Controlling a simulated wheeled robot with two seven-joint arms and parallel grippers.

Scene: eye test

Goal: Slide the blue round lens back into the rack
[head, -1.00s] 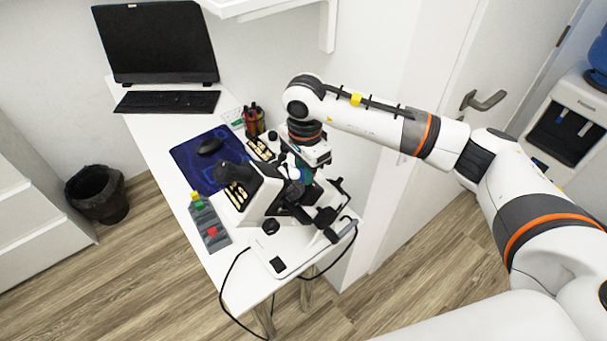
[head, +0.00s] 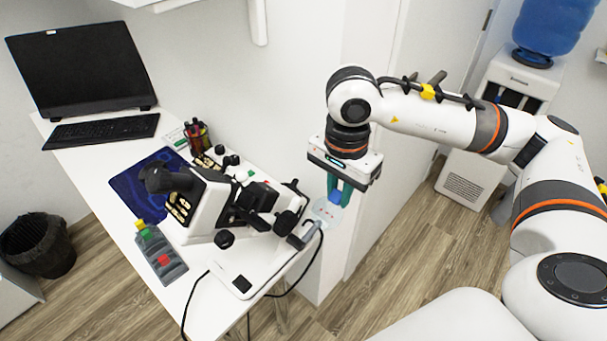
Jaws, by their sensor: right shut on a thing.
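My right gripper (head: 338,192) is shut on the blue round lens (head: 335,197), right of the table's right end. A pale, see-through disc shows just below the jaws, and the fingers partly hide the blue part. The grey rack (head: 172,272) lies on the white table near its front left edge, well to the left of the gripper. My left gripper is not in view.
A large black-and-white instrument (head: 215,200) stands between the gripper and the rack. A black cable (head: 312,265) hangs off the table's right end.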

